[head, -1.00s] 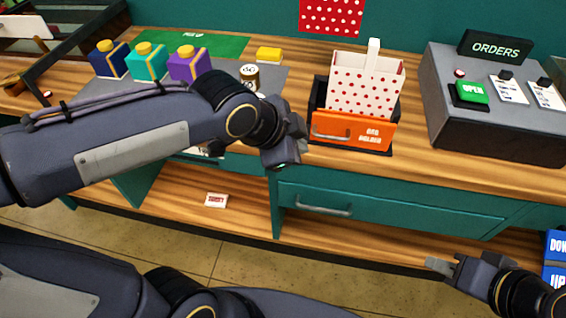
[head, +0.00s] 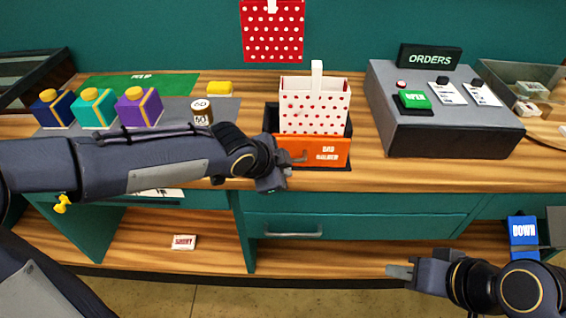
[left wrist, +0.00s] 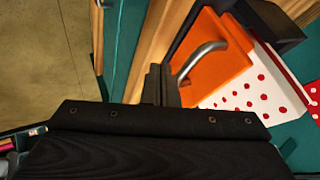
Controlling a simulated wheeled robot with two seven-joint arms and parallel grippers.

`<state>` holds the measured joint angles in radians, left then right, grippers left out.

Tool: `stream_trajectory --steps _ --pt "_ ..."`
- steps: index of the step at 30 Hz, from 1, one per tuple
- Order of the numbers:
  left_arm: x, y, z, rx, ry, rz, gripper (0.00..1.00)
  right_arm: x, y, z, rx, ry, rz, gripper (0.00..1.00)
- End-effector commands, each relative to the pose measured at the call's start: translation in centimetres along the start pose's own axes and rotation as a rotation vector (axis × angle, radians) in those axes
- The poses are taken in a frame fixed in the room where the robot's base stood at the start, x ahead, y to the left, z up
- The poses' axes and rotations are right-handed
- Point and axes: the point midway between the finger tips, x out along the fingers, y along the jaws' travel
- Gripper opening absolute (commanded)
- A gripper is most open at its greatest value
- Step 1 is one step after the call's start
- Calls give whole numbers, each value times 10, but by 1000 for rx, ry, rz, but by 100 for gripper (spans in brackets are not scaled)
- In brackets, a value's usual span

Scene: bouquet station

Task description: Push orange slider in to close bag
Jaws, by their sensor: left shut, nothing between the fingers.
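The orange slider (head: 325,152) is the front of a black bag holder (head: 271,118) on the counter. It has a grey bar handle, seen clearly in the left wrist view (left wrist: 201,60). A white bag with red dots (head: 315,105) stands upright in the holder behind the slider, its top strip raised. My left gripper (head: 286,178) is shut and empty at the slider's left front, close to the handle. In the left wrist view its fingers (left wrist: 161,85) are beside the handle; contact cannot be told. My right gripper (head: 402,272) is low in front of the counter, away from the bag; its finger gap is unclear.
A grey orders console (head: 440,120) with a green button stands right of the holder. Navy, teal and purple boxes (head: 139,107) and a small can (head: 202,112) stand left, behind my left arm. A teal drawer (head: 350,225) lies below the counter edge.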

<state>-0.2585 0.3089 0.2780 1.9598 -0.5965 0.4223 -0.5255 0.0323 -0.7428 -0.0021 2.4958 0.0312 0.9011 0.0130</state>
Motion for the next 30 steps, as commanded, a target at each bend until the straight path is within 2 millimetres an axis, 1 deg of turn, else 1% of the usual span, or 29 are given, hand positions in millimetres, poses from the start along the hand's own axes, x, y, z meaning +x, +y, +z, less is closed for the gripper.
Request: stream_trajectory --steps 1,5,16,18,24,27,30 --pt "1 -5 -1 -1 0 1 0 -3 -2 -2 0 0 0 32" --pt "4 -11 -1 -1 0 0 0 -4 -2 -2 0 -1 0 32" --pt "5 -14 -1 -1 0 1 0 -4 -2 -2 0 -1 0 32" --pt "9 -20 -1 -2 -1 2 0 -6 -3 -3 0 -1 0 32" --pt "26 -51 -2 -3 0 1 0 -13 -6 -6 0 -1 0 32" --pt "31 -58 -2 -2 0 0 0 -14 -6 -7 0 -1 0 32" --pt "32 -59 -1 -1 1 -2 0 -13 -6 -6 0 -1 0 32"
